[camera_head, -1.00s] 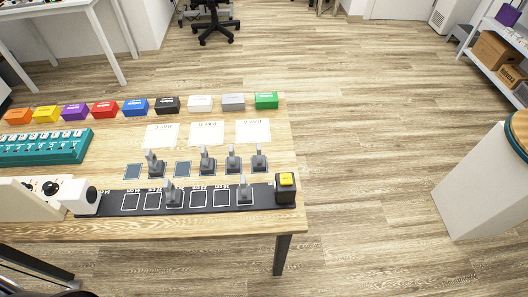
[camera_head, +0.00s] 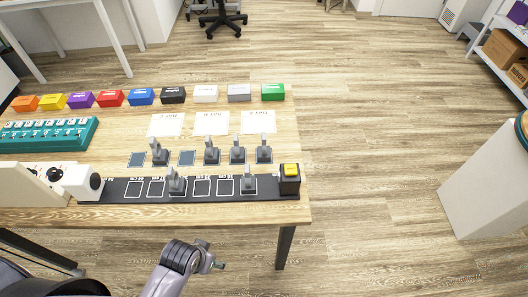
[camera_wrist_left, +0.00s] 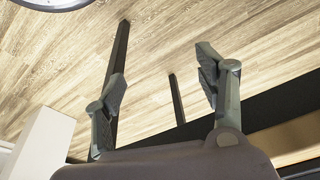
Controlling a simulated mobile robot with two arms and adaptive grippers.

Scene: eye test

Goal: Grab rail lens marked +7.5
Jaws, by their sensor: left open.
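Two grey lens holders stand upright on the black rail (camera_head: 120,190): one left of its middle (camera_head: 176,182), one near its right end (camera_head: 248,182). More grey holders stand behind the rail: one at left (camera_head: 160,153) and three at right (camera_head: 211,152), (camera_head: 237,152), (camera_head: 264,151). Their markings are too small to read, so I cannot tell which is +7.5. My left gripper (camera_head: 214,263) is in front of the table's front edge, apart from the holders. In the left wrist view its fingers (camera_wrist_left: 160,82) are spread with nothing between them. My right gripper is not in view.
The wooden table (camera_head: 290,120) also holds a teal rack (camera_head: 45,146), a white device (camera_head: 80,180), a yellow-topped black block (camera_head: 289,186), white cards (camera_head: 211,123) and a row of coloured boxes (camera_head: 172,95). A white cabinet (camera_head: 490,190) stands right. Floor between is clear.

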